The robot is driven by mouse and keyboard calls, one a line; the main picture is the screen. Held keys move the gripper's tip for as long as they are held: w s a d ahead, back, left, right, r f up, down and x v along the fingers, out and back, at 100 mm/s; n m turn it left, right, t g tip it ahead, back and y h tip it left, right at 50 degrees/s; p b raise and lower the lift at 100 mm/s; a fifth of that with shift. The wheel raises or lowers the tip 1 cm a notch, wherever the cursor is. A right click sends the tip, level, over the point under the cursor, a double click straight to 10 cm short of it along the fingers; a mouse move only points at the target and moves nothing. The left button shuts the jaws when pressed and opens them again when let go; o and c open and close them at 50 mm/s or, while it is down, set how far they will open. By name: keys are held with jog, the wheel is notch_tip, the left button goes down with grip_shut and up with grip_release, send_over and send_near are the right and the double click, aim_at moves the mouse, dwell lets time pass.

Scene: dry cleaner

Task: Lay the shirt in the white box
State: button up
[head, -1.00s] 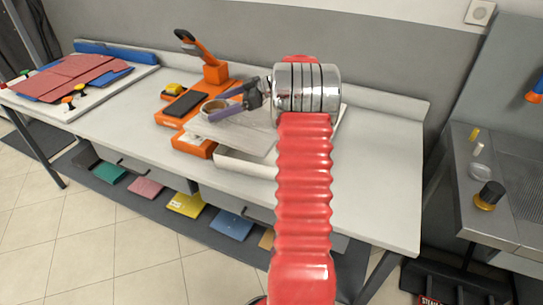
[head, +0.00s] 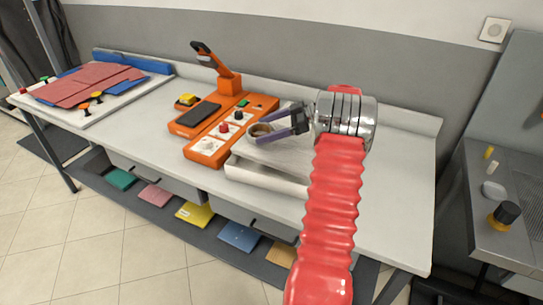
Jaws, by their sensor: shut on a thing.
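A pale grey folded shirt (head: 285,152) lies flat and level over the white box (head: 262,178) on the long table. A brown, ring-shaped part, which looks like its collar, shows at its left end. My gripper (head: 268,130), with purple-grey fingers, reaches in from the right and is shut on the shirt at this collar end. The shirt appears within the box's outline. I cannot tell whether it is inside, on the rim or just above it. My red arm and its chrome wrist hide the box's right end and part of the shirt.
An orange machine (head: 205,147) with a raised handle stands close on the box's left. A board (head: 90,112) with red and blue cloth lies at the table's far left. The table is clear right of my arm. A steel counter (head: 475,195) stands at right.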

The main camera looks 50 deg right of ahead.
notch_tip(320, 180, down, 4)
jog(key=shift+f, duration=0.1)
jog(key=c, duration=0.5)
jog(key=shift+f, duration=0.1)
jog(key=shift+f, duration=1.95)
jog(key=shift+c, duration=0.9)
jog(key=o, duration=1.5)
jog(key=shift+a, duration=0.1)
jog(key=o, duration=0.4)
jog(key=shift+r, duration=0.1)
jog(key=shift+c, duration=0.2)
jog(key=shift+r, duration=0.1)
